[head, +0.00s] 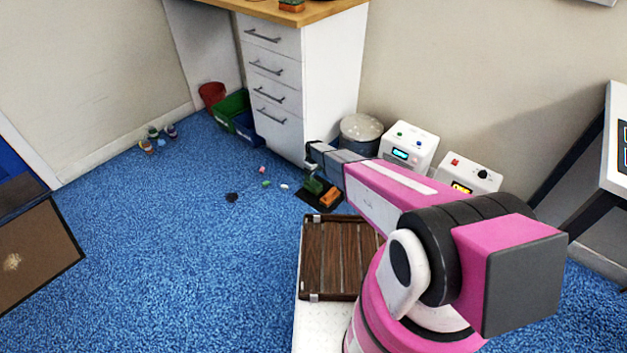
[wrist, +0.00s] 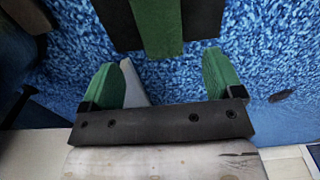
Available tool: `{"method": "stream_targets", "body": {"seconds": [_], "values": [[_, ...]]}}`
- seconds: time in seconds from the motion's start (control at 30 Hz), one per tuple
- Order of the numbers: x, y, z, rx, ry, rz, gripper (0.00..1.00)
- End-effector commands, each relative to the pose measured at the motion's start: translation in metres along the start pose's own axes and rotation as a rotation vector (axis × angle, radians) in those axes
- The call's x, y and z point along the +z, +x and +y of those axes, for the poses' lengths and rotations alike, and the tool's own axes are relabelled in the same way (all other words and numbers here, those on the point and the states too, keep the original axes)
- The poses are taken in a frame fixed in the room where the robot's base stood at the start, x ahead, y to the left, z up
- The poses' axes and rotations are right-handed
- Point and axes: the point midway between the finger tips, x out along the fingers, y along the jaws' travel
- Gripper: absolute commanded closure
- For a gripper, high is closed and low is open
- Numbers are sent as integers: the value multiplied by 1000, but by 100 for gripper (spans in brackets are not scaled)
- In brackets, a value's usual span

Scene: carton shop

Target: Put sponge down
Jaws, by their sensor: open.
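My gripper (head: 315,184) is low near the floor at the front of the white cabinet, in the head view. In the wrist view my gripper (wrist: 161,78) shows two green fingers spread apart, with nothing clearly held between them. An orange block (head: 330,198) sits beside the fingers on a black mat (head: 306,197). A small orange-and-green block (head: 292,5) lies on the desk top. Either block could be the sponge; I cannot tell which. A green strip (wrist: 157,28) between black areas shows ahead of the fingers in the wrist view. Its contact with the floor is unclear.
A white drawer cabinet (head: 333,85) stands behind my gripper. Green (head: 231,104) and red (head: 211,95) bins are left of it. A metal tub (head: 360,134) and two white device boxes (head: 408,147) stand right. A brown slatted crate (head: 338,255) is nearer. Blue carpet at left is mostly clear.

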Motion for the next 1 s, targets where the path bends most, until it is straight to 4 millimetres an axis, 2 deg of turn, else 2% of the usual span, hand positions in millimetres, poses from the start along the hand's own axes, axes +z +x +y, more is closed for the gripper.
{"method": "stream_targets", "body": {"seconds": [0.07, 0.17, 0.27, 0.4, 0.53, 0.7, 0.8, 0.9, 1.0], "values": [[2, -11, -1, 0, 2, 0, 14], [16, -34, -1, 1, 29, 1, 14], [49, -77, -4, 1, 98, 2, 14], [118, -160, -14, 3, 247, 5, 14], [183, -234, -28, 3, 397, 6, 14], [268, -320, -58, 3, 591, 7, 14], [315, -362, -80, 3, 699, 8, 14], [352, -395, -100, 3, 790, 8, 14], [377, -416, -115, 2, 856, 7, 14]]}}
